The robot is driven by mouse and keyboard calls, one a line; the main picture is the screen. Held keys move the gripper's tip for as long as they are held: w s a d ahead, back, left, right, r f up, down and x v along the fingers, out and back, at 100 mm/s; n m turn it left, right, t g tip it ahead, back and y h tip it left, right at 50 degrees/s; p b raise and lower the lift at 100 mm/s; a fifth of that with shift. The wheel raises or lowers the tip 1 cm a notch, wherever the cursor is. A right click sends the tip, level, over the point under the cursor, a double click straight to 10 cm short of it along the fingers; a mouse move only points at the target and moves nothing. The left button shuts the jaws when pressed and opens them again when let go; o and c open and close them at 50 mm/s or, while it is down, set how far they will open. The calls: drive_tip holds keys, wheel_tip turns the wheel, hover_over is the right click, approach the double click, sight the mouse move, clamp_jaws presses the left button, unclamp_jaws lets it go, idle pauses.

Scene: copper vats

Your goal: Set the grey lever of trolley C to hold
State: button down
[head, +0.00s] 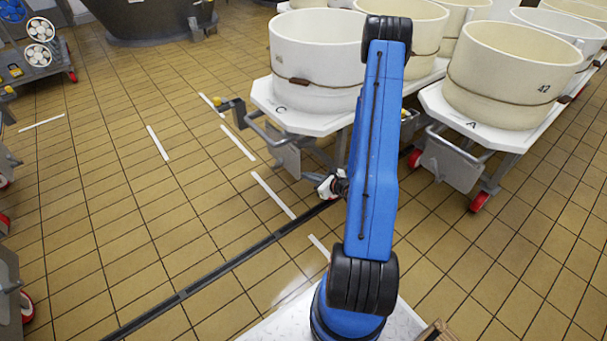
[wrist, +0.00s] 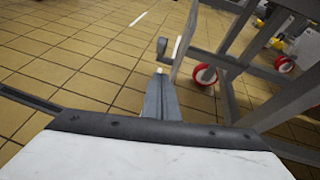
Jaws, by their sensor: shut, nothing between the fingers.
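Trolley C (head: 325,122) stands in the centre of the head view, with a white top marked C and a large white tub on it. My gripper (head: 319,180) is low beside its front frame, below the top. In the wrist view my gripper (wrist: 161,76) has its grey fingers together with nothing between them. Just beyond the fingertips stands a small grey upright piece with a bent end (wrist: 162,48), beside the trolley's leg. It may be the grey lever; I cannot tell its setting or whether my fingers touch it. My arm hides part of trolley C's right side.
Trolley A (head: 478,128), with a cream tub, stands close on the right. A red-wheeled caster (wrist: 205,75) and grey frame bars fill the wrist view's right side. Tiled floor (head: 150,220) is clear on the left, crossed by a dark drain channel (head: 220,269).

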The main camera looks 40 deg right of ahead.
approach(278, 164)
wheel_tip(278, 164, down, 3)
drive_tip(key=d, duration=0.1)
drive_tip(key=shift+w+a+r, duration=0.1)
drive_tip(key=shift+w+r, duration=0.15)
drive_tip(key=shift+w, duration=0.35)
drive_tip(key=shift+w+a+r, duration=0.1)
drive_tip(key=shift+w+r, duration=0.1)
drive_tip(key=shift+w, duration=0.4)
drive_tip(key=shift+w+a+r, duration=0.1)
drive_tip(key=shift+w+r, duration=0.15)
drive_tip(key=shift+w, duration=0.35)
drive_tip(key=shift+d, duration=0.1)
